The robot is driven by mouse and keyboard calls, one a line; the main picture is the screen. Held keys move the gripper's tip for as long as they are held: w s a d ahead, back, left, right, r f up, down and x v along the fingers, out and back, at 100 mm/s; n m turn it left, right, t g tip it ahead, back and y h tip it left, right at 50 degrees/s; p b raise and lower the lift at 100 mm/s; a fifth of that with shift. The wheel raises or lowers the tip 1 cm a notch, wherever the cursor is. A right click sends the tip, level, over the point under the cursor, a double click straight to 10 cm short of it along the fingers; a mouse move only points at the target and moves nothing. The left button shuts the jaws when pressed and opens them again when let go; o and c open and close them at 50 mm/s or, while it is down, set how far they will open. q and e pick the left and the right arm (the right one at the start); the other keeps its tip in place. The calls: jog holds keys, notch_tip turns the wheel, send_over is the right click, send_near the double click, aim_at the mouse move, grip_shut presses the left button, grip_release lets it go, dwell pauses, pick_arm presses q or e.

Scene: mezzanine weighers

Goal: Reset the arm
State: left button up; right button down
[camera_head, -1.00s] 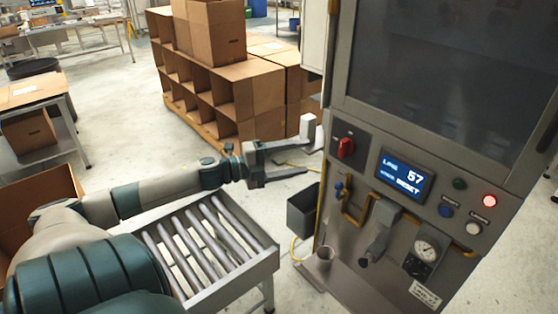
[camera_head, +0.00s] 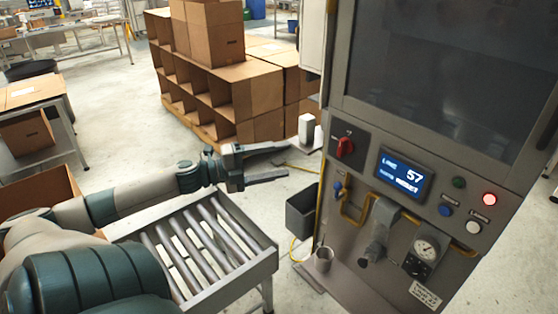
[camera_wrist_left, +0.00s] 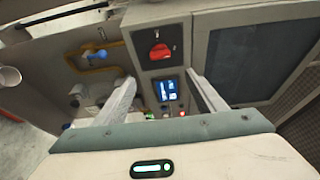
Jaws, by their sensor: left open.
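My left gripper (camera_head: 284,162) is open and empty in the head view, its two fingers apart and pointing right toward the machine. It sits above the far end of the roller conveyor, left of the machine's panel and touching nothing that I can see. In the left wrist view its fingers (camera_wrist_left: 165,95) frame the panel of the machine. The panel has a red rotary knob (camera_head: 345,147), a blue display (camera_head: 404,176) reading 57, and a lit red lamp (camera_head: 489,199). The knob also shows in the left wrist view (camera_wrist_left: 160,51). My right gripper is out of view.
The machine (camera_head: 350,240) fills the right side. A roller conveyor (camera_head: 262,262) lies below my left arm. A dark bin (camera_head: 301,214) stands on the floor beside the machine. Stacked cardboard boxes (camera_head: 260,85) stand behind.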

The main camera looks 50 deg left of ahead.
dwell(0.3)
pick_arm(q)
jog(key=s+d+f+n+g+y, duration=0.1)
jog(key=s+d+f+n+y, duration=0.15)
jog(key=f+n+y, duration=0.35)
jog(key=s+d+f+n+g+y, duration=0.1)
jog(key=s+f+n, duration=0.35)
jog(key=f, duration=0.45)
jog(key=s+d+f+n+g+y, duration=0.1)
jog(key=s+d+f+n+y, duration=0.2)
jog(key=f+n, duration=0.35)
jog(key=s+d+f+n+g+h, duration=0.15)
jog(key=s+d+f+g, duration=0.3)
jog(key=s+d, duration=0.55)
jog(key=s+d+f+n+g+h, duration=0.1)
jog(key=s+d+f+n+g, duration=0.3)
jog(key=s+d, duration=0.6)
notch_tip(320, 180, down, 29)
jog(key=d+m+g, duration=0.1)
jog(key=d+g, duration=0.1)
jog(key=s+a+f, duration=0.2)
jog(key=s+f, duration=0.6)
jog(key=s+a+f+g, duration=0.1)
jog(key=s+f, duration=0.8)
jog(key=shift+a+y, duration=0.35)
